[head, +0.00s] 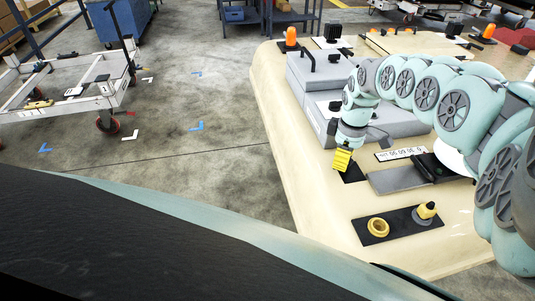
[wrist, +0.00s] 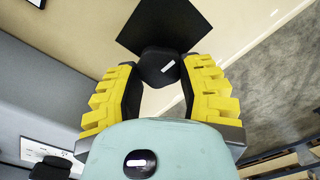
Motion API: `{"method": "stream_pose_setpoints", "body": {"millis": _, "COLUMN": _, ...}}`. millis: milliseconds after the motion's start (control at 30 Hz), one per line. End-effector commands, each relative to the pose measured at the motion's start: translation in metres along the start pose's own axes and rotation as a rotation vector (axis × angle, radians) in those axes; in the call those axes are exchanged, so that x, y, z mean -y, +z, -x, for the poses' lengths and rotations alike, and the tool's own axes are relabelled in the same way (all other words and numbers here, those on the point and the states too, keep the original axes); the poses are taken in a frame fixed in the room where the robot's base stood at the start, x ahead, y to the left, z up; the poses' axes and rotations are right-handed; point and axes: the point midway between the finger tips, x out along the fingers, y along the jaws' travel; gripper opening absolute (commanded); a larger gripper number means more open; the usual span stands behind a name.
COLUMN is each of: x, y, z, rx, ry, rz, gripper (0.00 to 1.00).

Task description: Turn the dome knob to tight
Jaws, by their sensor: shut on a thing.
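The dome knob (wrist: 158,62) is black with a short white mark on its top, seen in the wrist view. It sits over a black square plate (wrist: 165,22), which also shows in the head view (head: 353,176) on the cream panel. My gripper (wrist: 160,82) has its yellow ridged fingers on both sides of the knob, shut on it. In the head view my gripper (head: 342,165) points down at the plate and hides the knob. I cannot read any tight marking in either view.
Grey boxes (head: 302,75) stand behind my gripper on the cream panel (head: 300,190). A white label (head: 400,153) and a grey plate (head: 392,180) lie to the right. Nearer are a yellow ring (head: 378,228) and a yellow-topped knob (head: 427,210). A white trolley (head: 62,110) stands far left.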

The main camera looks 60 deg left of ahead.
Motion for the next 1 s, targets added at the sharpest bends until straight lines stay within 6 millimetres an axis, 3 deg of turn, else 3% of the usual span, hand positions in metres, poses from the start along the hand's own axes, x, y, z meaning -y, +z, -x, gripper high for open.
{"method": "stream_pose_setpoints", "body": {"millis": 467, "x": -0.002, "y": 0.002, "z": -0.0021, "rx": 0.0, "ry": 0.002, "rz": -0.143, "gripper": 0.04}}
{"method": "stream_pose_setpoints", "body": {"millis": 1000, "x": -0.0047, "y": 0.003, "z": -0.0019, "rx": -0.001, "ry": 0.002, "rz": -0.635, "gripper": 0.04}}
